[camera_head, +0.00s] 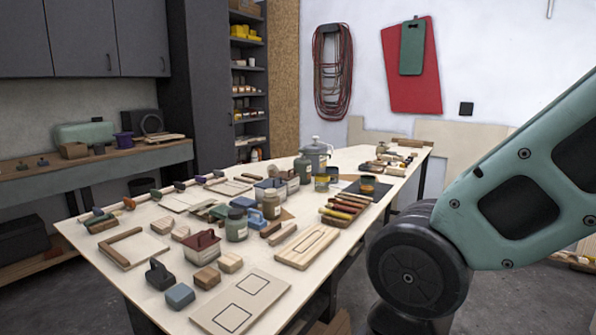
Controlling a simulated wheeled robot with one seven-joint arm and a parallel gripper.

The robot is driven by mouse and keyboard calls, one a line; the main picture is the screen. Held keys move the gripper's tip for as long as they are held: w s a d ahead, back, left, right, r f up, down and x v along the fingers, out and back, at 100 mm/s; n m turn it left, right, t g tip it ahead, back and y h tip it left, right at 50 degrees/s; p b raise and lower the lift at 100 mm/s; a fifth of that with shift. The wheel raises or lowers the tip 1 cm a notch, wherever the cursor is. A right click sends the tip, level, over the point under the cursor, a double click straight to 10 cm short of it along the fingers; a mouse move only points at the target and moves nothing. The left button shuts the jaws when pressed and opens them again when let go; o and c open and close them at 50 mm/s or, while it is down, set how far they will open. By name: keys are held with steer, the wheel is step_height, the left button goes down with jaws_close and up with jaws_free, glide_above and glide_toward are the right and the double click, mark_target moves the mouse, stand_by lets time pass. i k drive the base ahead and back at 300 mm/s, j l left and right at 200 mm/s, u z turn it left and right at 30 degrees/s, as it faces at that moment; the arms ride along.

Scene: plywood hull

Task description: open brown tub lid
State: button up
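A small brownish tub or jar (271,207) with a cap on top stands upright near the middle of the long table, among other containers. Its cap looks closed, though it is small in the picture. A dark red, box-like container with a handle (202,248) stands nearer the front. I cannot tell for certain which container is the brown tub. My arm fills the right side of the view, and my gripper is out of the picture.
The long pale table (320,277) is crowded with blocks, jars and tools. A grey-green jar (236,226) stands close to the brownish jar. Marked board (240,303) lies at the front edge.

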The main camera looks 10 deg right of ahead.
mark_target(287, 176)
steer(key=u, duration=0.45)
steer(key=k+u, duration=0.15)
steer(key=u, duration=0.25)
steer(key=j+u, duration=0.1)
steer(key=u, duration=0.35)
steer(key=i+l+u, duration=0.1)
steer(key=l+u, duration=0.25)
steer(key=l, duration=0.55)
steer(key=l+u, duration=0.4)
steer(key=l, duration=0.5)
